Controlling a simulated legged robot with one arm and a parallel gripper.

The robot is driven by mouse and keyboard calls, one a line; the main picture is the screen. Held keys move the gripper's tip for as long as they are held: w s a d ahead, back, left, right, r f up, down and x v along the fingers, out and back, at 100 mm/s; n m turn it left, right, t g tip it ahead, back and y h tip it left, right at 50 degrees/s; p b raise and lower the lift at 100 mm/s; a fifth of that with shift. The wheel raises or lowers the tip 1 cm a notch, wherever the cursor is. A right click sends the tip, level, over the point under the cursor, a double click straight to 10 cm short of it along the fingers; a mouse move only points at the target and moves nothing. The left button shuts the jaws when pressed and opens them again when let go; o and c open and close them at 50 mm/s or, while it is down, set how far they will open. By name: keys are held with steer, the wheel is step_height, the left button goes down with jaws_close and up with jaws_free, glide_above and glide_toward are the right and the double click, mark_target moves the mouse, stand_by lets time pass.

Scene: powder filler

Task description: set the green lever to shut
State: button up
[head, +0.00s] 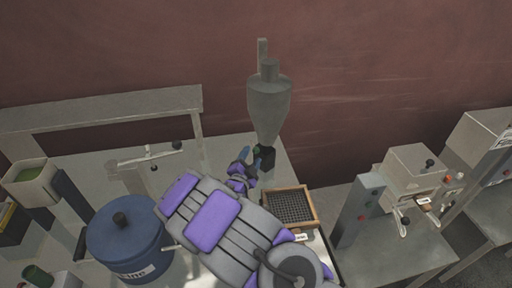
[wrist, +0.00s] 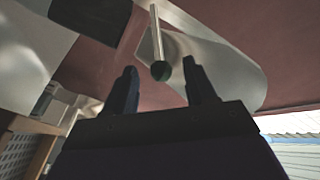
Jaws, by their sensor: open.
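The green lever shows in the wrist view as a pale thin rod with a dark green ball knob (wrist: 161,71) at its end. My gripper (wrist: 163,82) is open, with one dark finger on each side of the knob. The knob appears between the fingertips, apart from both; how deep it sits is hard to tell. In the head view my gripper (head: 252,156) is at the lower outlet of the grey hopper (head: 268,105). A small green spot, the knob (head: 257,150), shows between the fingertips. My arm hides part of the bench below.
A wooden-framed mesh tray (head: 314,204) lies right of my arm. A blue lidded drum (head: 125,235) stands to the left on the bench. A grey control box (head: 357,212) and a machine (head: 412,175) stand further right. A reddish wall is behind.

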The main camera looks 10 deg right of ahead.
mark_target(255, 150)
steer(key=x, duration=0.4)
steer(key=shift+w+d+f, duration=0.1)
steer(key=shift+w+d, duration=0.2)
steer(key=shift+b+x, duration=0.3)
steer(key=shift+x, duration=0.7)
steer(key=shift+w+a, duration=0.1)
jaws_close()
